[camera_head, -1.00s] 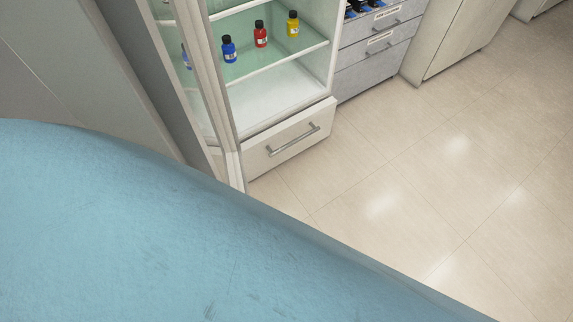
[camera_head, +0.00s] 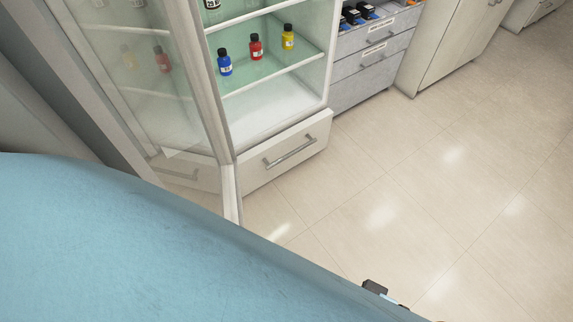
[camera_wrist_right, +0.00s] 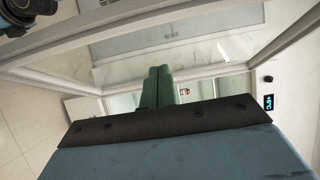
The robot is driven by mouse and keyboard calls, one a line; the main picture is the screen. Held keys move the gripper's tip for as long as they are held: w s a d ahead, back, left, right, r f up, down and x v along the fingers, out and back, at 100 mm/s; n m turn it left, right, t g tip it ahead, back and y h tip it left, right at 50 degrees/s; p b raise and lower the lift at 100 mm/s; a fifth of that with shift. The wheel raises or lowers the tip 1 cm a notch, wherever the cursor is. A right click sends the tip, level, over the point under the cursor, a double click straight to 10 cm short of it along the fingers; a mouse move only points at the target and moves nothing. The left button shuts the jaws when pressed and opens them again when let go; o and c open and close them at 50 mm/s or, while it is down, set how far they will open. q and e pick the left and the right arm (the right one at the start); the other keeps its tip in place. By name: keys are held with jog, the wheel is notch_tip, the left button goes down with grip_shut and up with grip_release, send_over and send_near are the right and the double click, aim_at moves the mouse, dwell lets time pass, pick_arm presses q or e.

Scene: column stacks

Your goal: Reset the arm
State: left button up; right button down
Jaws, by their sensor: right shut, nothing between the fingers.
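My right gripper (camera_wrist_right: 159,70) shows in the right wrist view as two green fingers, pressed together and empty. Behind the fingers are a glass pane and pale frame bars; I cannot tell whether the fingers touch them. A large blue surface (camera_head: 130,240), which looks like part of my own arm close to the camera, covers the lower left of the head view. A small dark part (camera_head: 374,287) sticks out past its edge; I cannot tell what it is. My left gripper is not in view.
A glass-fronted cabinet stands open, its door (camera_head: 218,125) at the left. Its shelf holds blue (camera_head: 224,63), red (camera_head: 256,48) and yellow (camera_head: 288,38) bottles above a drawer (camera_head: 288,152). A grey drawer unit (camera_head: 372,65) stands beside it. The tiled floor (camera_head: 450,190) at right is clear.

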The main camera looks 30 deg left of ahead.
jog(key=w+d+f+m+t+h, duration=0.1)
jog(key=d+f+h, duration=0.3)
jog(key=f, duration=0.6)
jog(key=w+d+f+m+t+h, duration=0.1)
jog(key=d+f+h, duration=0.3)
jog(key=f, duration=0.6)
jog(key=w+d+f+t+h, duration=0.1)
jog(key=d+f+h, duration=0.1)
jog(key=d+f, duration=0.6)
jog(key=s+d+f+n+g+h, duration=0.1)
jog(key=s+d+f+h, duration=0.3)
jog(key=s+f, duration=0.4)
jog(key=s+d+f+n+g+h, duration=0.1)
jog(key=s+d+f+n+h, duration=0.2)
jog(key=s+d+f, duration=0.3)
notch_tip(320, 180, down, 5)
jog(key=shift+s+d+r+n+h, duration=0.25)
jog(key=shift+s+n+h, duration=0.2)
jog(key=shift+s, duration=0.55)
